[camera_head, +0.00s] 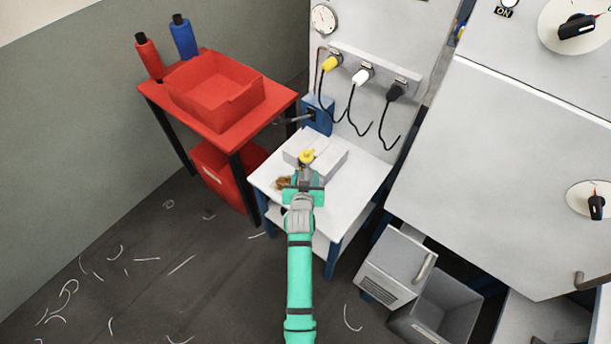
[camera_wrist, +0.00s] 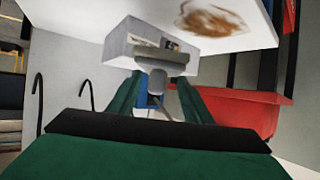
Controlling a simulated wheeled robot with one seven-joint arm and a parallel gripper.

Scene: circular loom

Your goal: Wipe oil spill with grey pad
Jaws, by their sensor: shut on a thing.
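A brown oil spill (camera_head: 284,183) lies on the white table top (camera_head: 352,190), left of my gripper. In the wrist view, which looks upside down, the spill (camera_wrist: 211,19) shows at the top, right of centre. My gripper (camera_head: 304,182) is over the table, just in front of a pale block. In the wrist view its green fingers (camera_wrist: 158,92) are shut on a grey pad (camera_wrist: 160,61) with a short stem. The pad is apart from the spill in that view. From the head, my gripper mostly hides the pad.
The pale block (camera_head: 328,156) stands on the table, with a small yellow piece (camera_head: 306,156) near its front. A red stand (camera_head: 235,128) with a red bin (camera_head: 215,90) and two bottles is at left. Plugged cables (camera_head: 352,100) hang behind. A grey bin (camera_head: 437,305) is at lower right.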

